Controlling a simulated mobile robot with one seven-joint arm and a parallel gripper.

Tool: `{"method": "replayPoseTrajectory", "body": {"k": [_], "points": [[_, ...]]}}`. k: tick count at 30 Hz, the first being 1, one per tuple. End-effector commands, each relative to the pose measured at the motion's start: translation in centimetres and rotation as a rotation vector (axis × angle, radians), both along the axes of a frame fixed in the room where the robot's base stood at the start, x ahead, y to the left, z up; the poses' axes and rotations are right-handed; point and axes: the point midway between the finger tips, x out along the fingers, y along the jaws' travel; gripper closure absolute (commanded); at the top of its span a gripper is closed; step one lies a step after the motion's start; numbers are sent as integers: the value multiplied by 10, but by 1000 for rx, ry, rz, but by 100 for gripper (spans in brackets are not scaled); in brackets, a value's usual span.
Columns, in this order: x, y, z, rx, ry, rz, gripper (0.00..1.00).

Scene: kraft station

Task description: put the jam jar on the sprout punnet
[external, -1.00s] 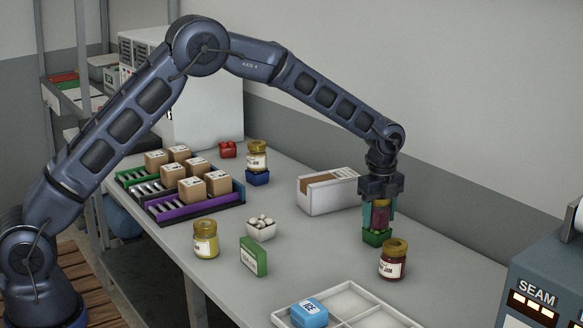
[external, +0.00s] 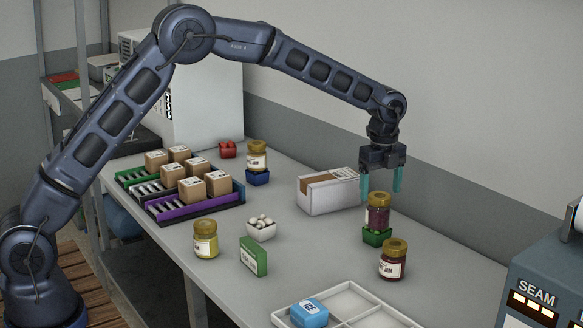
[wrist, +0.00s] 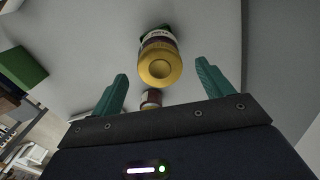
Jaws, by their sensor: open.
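A jam jar (external: 377,214) with dark red contents and a gold lid stands upright on the green punnet (external: 376,237), which I take as the sprout punnet. My gripper (external: 382,184) is open and empty just above this jar, its teal fingers apart and clear of the lid. In the wrist view, a gold-lidded jar (wrist: 160,62) shows ahead of my open gripper (wrist: 164,82), with a bit of green behind it. A second dark red jam jar (external: 393,260) stands on the table in front of the punnet. The punnet's contents are hidden by the jar.
A white open box (external: 325,193) stands behind to the left. A divided tray (external: 350,300) with a blue pack lies in front. A yellow jar (external: 206,240), a green carton (external: 254,257) and a white punnet (external: 261,231) stand left. The seam machine (external: 545,270) is at right.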

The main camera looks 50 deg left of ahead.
Motion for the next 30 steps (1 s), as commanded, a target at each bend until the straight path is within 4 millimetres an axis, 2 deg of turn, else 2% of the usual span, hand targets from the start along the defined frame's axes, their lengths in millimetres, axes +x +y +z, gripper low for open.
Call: {"method": "replayPoseTrajectory", "body": {"k": [3, 11, 16, 23, 30], "points": [[0, 0, 21, 0, -3, 1, 21], [0, 0, 43, -1, -1, 1, 21], [-13, 7, 65, -1, -15, 47, 21], [-63, 35, 125, -6, -60, 226, 21], [-130, 65, 177, -22, -106, 432, 21]]}}
